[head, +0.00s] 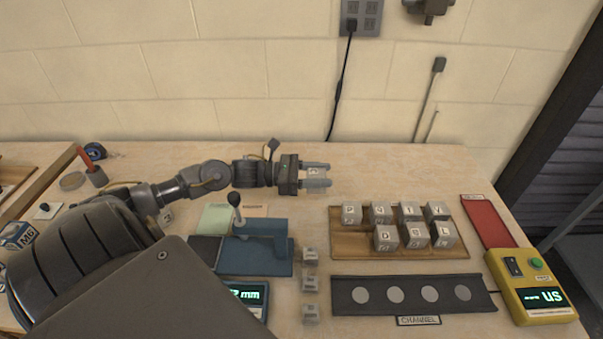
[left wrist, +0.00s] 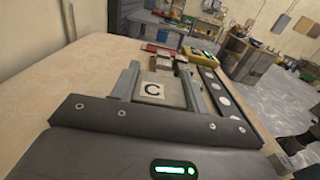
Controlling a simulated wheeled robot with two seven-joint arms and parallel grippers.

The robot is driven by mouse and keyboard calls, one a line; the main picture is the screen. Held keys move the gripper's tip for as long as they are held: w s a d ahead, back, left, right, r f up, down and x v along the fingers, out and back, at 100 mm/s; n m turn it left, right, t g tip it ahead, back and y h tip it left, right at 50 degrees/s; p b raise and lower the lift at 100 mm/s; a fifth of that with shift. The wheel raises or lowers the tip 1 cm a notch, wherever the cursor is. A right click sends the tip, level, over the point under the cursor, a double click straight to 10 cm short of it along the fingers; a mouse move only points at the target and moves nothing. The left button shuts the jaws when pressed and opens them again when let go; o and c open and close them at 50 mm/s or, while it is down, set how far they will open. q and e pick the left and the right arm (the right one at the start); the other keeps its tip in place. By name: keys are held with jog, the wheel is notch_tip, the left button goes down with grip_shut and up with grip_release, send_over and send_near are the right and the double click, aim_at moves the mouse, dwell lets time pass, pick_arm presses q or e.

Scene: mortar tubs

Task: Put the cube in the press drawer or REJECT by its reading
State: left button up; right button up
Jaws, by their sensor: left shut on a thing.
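My left gripper (head: 318,176) reaches over the back middle of the bench. It is shut on a pale cube (head: 313,171), held between its two fingers. In the left wrist view the cube (left wrist: 152,91) shows a face with the letter C. A blue press (head: 256,252) with a black-knobbed lever stands front left of the gripper. I cannot tell how its drawer stands. A red tray (head: 488,222) lies at the right; its label is too small to read. A yellow meter (head: 532,287) shows a green reading ending in "us"; its digits are unclear. My right gripper is not in view.
A wooden tray (head: 345,245) holds several lettered grey cubes. A dark strip (head: 330,296) marked CHANNEL carries several round discs. A display (head: 250,293) reading in mm is partly hidden by my arm. The back right bench is clear.

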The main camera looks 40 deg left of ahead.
pick_arm(q)
jog(key=a+f+b, duration=0.1)
jog(key=a+f, duration=0.1)
jog(key=w+a+f+b, duration=0.1)
jog(key=a+f+b, duration=0.1)
jog(key=shift+f, duration=0.35)
jog(key=shift+a+f, duration=0.3)
jog(key=shift+a, duration=0.1)
jog(key=shift+w+a+f+b, duration=0.1)
jog(key=shift+a+f+b, duration=0.1)
jog(key=shift+f+b, duration=0.2)
jog(key=f+b, duration=0.2)
jog(key=f, duration=0.1)
jog(key=shift+a+f, duration=0.1)
jog(key=shift+a, duration=0.1)
jog(key=shift+f, duration=0.1)
jog(key=o, duration=1)
jog(key=shift+o, duration=0.8)
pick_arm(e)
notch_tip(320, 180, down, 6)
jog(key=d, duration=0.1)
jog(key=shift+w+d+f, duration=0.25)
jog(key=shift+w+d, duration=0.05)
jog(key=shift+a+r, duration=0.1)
